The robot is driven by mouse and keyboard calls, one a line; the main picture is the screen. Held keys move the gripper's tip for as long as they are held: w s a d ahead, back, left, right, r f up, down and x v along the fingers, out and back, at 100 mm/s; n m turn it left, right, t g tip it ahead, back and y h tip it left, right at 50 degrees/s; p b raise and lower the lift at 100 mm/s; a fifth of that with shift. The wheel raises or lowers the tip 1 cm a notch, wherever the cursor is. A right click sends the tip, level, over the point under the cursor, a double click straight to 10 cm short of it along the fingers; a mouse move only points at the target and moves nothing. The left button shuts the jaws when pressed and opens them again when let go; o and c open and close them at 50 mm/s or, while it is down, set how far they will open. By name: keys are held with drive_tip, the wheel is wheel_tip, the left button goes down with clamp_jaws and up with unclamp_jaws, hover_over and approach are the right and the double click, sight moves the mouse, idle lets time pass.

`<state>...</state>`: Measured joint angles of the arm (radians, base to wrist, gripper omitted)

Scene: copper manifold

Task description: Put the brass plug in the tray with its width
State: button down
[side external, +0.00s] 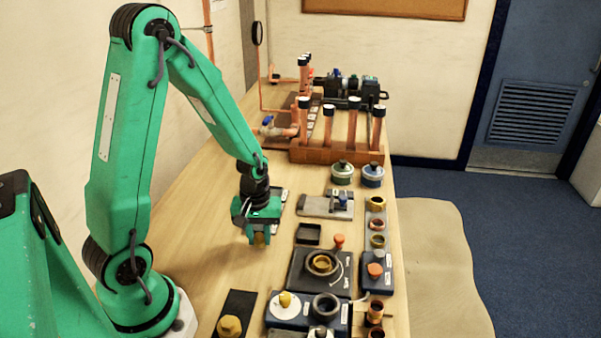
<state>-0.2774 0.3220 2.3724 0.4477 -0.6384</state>
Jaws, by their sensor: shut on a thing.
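My gripper (258,238) points down over the bare wood left of the middle of the bench. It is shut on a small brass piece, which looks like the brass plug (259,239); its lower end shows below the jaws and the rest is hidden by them. I cannot tell whether the plug touches the bench. A small dark square tray (308,234) lies to the right of my gripper, and it looks empty. Another brass-coloured piece (229,326) stands on a dark mat (241,301) at the front left.
A dark plate with a ringed fixture (321,265) and blue units stand at the front right. A grey plate with a blue clamp (338,204) lies behind the tray. Upright copper pipes (328,125) stand at the back. Bare wood is free left of my gripper.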

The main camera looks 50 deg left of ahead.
sight(259, 235)
drive_tip(key=shift+f, duration=0.1)
drive_tip(key=c, duration=1.1)
unclamp_jaws()
drive_tip(key=shift+c, duration=0.2)
wheel_tip(259, 235, up, 12)
drive_tip(key=shift+r, duration=0.25)
drive_tip(key=s+d+r+m+t, duration=0.5)
drive_tip(key=s+d+r+m, duration=0.2)
drive_tip(key=r+m, duration=0.3)
drive_tip(key=shift+s+d+r+m+t, duration=0.15)
drive_tip(key=shift+d+r+m+t, duration=0.15)
drive_tip(key=shift+d+r, duration=0.5)
